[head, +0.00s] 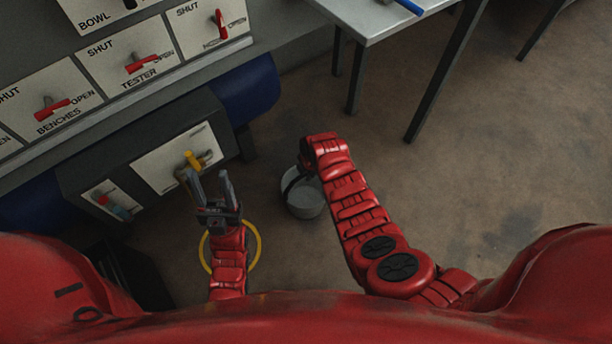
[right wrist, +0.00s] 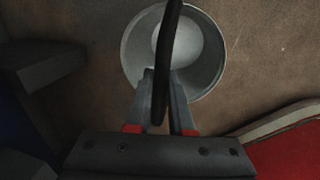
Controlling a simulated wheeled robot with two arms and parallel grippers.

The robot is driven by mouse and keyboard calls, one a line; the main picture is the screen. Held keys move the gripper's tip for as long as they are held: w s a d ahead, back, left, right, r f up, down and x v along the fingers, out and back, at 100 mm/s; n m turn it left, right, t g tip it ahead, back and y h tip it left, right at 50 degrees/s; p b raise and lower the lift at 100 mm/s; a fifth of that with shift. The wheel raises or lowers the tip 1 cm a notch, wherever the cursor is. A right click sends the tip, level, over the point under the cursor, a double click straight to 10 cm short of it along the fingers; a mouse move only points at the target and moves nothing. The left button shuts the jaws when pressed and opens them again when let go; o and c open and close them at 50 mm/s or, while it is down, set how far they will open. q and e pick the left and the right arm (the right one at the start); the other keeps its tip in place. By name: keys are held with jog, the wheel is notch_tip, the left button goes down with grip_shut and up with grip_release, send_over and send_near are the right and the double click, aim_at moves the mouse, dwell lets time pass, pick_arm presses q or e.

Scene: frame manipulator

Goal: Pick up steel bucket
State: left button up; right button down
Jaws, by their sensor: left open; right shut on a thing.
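The grey steel bucket (head: 307,203) is at the middle of the head view, below my right wrist and partly hidden by it. The right wrist view looks down into the open bucket (right wrist: 205,60), which looks empty. My right gripper (right wrist: 164,82) is shut on the bucket's dark curved handle (right wrist: 168,35), which stands up across the opening. In the head view the fingers of this gripper are mostly hidden. I cannot tell whether the bucket touches the floor. My left gripper (head: 206,176) is open and empty, left of the bucket and in front of the low panel.
A low dark unit (head: 105,165) with a yellow handle (head: 192,160) stands left. Above it are labelled switches (head: 140,63). A yellow ring (head: 258,245) shows around my left forearm. A grey table (head: 375,20) stands at the top. Brown floor (head: 480,150) is clear to the right.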

notch_tip(320, 180, up, 4)
jog(key=shift+w+a+r+p, duration=0.1)
jog(key=shift+p, duration=0.7)
jog(key=s+d+r+p, duration=0.1)
jog(key=s+d+p, duration=0.2)
jog(key=s, duration=1.2)
jog(key=shift+s+d+p, duration=0.2)
jog(key=shift+d+p, duration=0.2)
jog(key=shift+d, duration=0.3)
jog(key=shift+a+r, duration=0.1)
